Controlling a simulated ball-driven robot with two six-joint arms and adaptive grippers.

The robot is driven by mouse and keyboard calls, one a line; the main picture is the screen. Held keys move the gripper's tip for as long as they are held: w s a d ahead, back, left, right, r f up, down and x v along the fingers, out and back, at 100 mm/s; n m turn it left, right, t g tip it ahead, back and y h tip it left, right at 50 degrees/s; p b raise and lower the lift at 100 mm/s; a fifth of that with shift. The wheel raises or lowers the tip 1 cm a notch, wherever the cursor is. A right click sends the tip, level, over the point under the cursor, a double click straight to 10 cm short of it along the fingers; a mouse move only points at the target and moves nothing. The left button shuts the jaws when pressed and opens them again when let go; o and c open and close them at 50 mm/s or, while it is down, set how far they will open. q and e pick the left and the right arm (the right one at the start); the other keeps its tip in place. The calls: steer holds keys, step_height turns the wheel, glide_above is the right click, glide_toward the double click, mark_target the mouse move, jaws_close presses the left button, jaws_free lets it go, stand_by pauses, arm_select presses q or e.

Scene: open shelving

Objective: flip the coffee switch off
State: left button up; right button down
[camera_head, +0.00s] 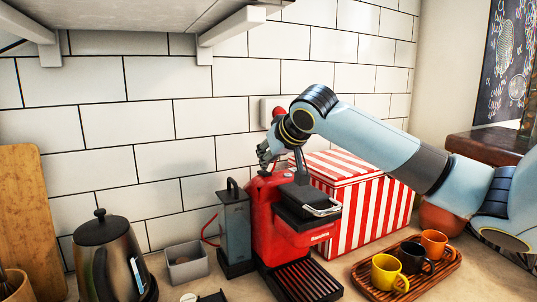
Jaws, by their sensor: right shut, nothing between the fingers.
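The red coffee machine (267,225) stands on the counter in the middle of the view, with a black drip tray (308,281) at its front. My right arm comes in from the right and bends down over the back of the machine's top. My right gripper (265,160) is shut and empty, at the top left rear of the machine. I cannot tell whether its fingertips touch the machine. I cannot make out the coffee switch or its position; the gripper and wrist cover part of the machine's top. My left gripper is not in view.
A red-and-white striped box (372,212) stands right of the machine. A wooden tray (440,279) holds yellow, black and orange cups. Left are a grey container (187,268), a dark kettle (103,262) and a wooden board (25,220). A shelf (120,14) hangs above.

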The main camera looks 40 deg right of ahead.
steer(key=shift+s, duration=0.1)
steer(key=shift+s+a+f+p, duration=0.1)
steer(key=shift+s+a+p, duration=0.1)
steer(key=shift+s+p, duration=0.55)
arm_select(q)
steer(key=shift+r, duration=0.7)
arm_select(e)
steer(key=shift+r, duration=0.2)
steer(key=r+p, duration=0.4)
steer(key=p, duration=0.1)
steer(key=shift+s+a+r, duration=0.1)
steer(key=shift+s+r, duration=0.25)
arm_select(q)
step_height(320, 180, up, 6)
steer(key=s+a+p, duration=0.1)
arm_select(e)
steer(key=v, duration=0.9)
steer(key=shift+s+f, duration=0.25)
steer(key=shift+f, duration=0.05)
